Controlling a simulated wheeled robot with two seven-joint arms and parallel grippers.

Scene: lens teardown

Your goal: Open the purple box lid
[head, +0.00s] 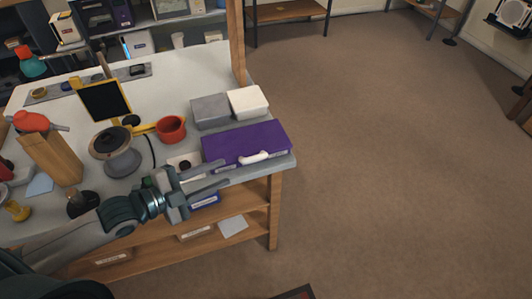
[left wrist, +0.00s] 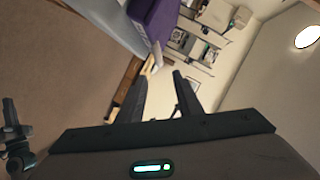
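The purple box (head: 240,140) sits at the front right corner of the worktable, its lid looking shut. A white handle (head: 255,157) is on its front side. In the left wrist view the purple box (left wrist: 152,18) shows at the top, with the pale handle (left wrist: 157,54) just beyond the fingertips. My left gripper (head: 222,175) is in front of the box, left of the handle, with its fingers apart and nothing between them. It also shows in the left wrist view (left wrist: 161,82). My right gripper is not clearly seen in either view.
A grey box (head: 210,110) and a white box (head: 248,102) stand behind the purple box. A red cup (head: 171,129) and a grey spool-like object (head: 118,155) stand to its left. The worktable's (head: 185,75) front edge lies below my gripper. Open floor (head: 390,150) lies to the right.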

